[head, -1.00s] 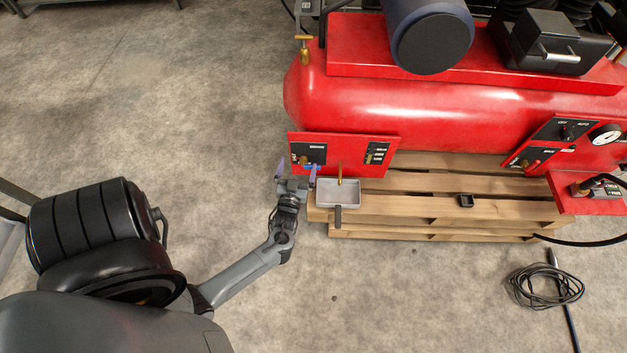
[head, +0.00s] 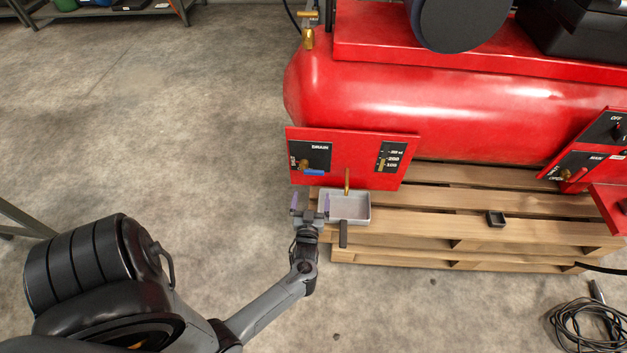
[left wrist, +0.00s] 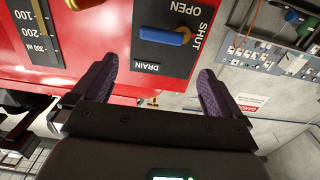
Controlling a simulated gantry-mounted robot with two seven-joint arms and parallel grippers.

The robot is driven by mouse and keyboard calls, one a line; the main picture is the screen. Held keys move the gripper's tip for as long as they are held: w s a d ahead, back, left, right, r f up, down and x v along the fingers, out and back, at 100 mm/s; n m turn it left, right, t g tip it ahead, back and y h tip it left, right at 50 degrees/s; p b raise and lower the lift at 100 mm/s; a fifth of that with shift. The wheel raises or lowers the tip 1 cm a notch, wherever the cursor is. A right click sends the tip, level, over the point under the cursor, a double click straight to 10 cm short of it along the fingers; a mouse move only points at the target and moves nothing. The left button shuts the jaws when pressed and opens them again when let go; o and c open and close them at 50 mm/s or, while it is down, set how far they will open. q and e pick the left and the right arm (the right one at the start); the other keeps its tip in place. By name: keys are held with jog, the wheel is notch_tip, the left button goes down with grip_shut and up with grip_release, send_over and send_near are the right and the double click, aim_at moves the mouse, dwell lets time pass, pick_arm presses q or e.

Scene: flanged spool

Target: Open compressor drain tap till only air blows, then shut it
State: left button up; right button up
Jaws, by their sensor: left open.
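The red compressor tank (head: 420,95) lies across a wooden pallet. Its red front panel (head: 350,150) carries a black DRAIN plate and a level scale (head: 388,160). The drain tap has a blue lever (head: 313,172), which also shows in the left wrist view (left wrist: 168,35) beside the OPEN and SHUT words. A brass outlet pipe (head: 347,181) points down over a grey drip tray (head: 352,217). My left gripper (head: 310,203) is open and empty just below the lever; its purple fingers (left wrist: 155,90) stand apart from it. My right gripper is not in view.
A coiled black cable (head: 585,325) lies on the floor at the lower right. A wall panel with a danger sign shows in the left wrist view.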

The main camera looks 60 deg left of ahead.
aim_at(314, 172)
pick_arm(q)
jog(key=b+x, duration=0.3)
jog(key=x, duration=0.5)
jog(key=shift+f, duration=0.15)
jog(key=shift+b+x, duration=0.55)
jog(key=shift+x, duration=0.35)
jog(key=c, duration=1.4)
